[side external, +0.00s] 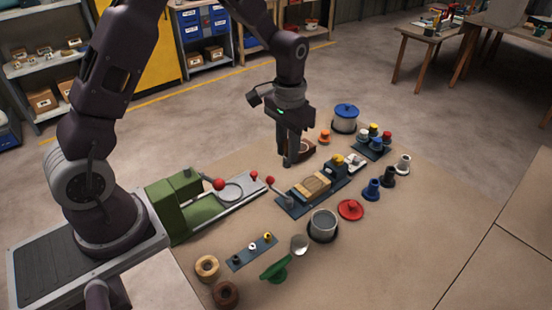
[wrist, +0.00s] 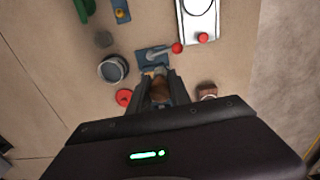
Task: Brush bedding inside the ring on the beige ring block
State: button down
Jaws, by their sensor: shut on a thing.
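My gripper (side external: 289,162) points down above the mat, beside the long dark vise. In the wrist view my gripper (wrist: 161,76) is shut on a brown thing (wrist: 158,91) with a paler tip, seemingly the brush; the fingers hide much of it. A beige ring block (side external: 207,268) lies at the front left of the mat, well away from my gripper. A metal pot (side external: 323,225) with grey content stands to the right of it; the pot also shows in the wrist view (wrist: 112,69). I cannot tell which vessel holds the bedding.
A dark brown ring (side external: 225,294) lies beside the beige one. The vise (side external: 293,203) has a red-knobbed lever. A green press (side external: 178,207) stands left. A red lid (side external: 350,209), green funnel-like piece (side external: 276,268) and small-parts strip (side external: 252,251) are nearby. The mat's front right is clear.

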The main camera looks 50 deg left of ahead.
jog(key=shift+w+d+f, duration=0.45)
jog(key=shift+w+f, duration=0.3)
jog(key=shift+f, duration=0.65)
jog(key=shift+w+d+f, duration=0.45)
jog(key=shift+w+f, duration=0.35)
jog(key=shift+f, duration=0.6)
jog(key=shift+w+d+f, duration=0.45)
jog(key=shift+w+f, duration=0.3)
jog(key=shift+f, duration=0.65)
jog(key=shift+w+f, duration=0.35)
jog(key=shift+f, duration=0.4)
jog(key=shift+w, duration=2.8)
jog(key=shift+s, duration=3.15)
jog(key=shift+a+n, duration=0.3)
jog(key=shift+a, duration=0.05)
jog(key=shift+w+a, duration=0.1)
jog(key=shift+w, duration=3.05)
jog(key=shift+s, duration=3.15)
notch_tip(320, 180, up, 8)
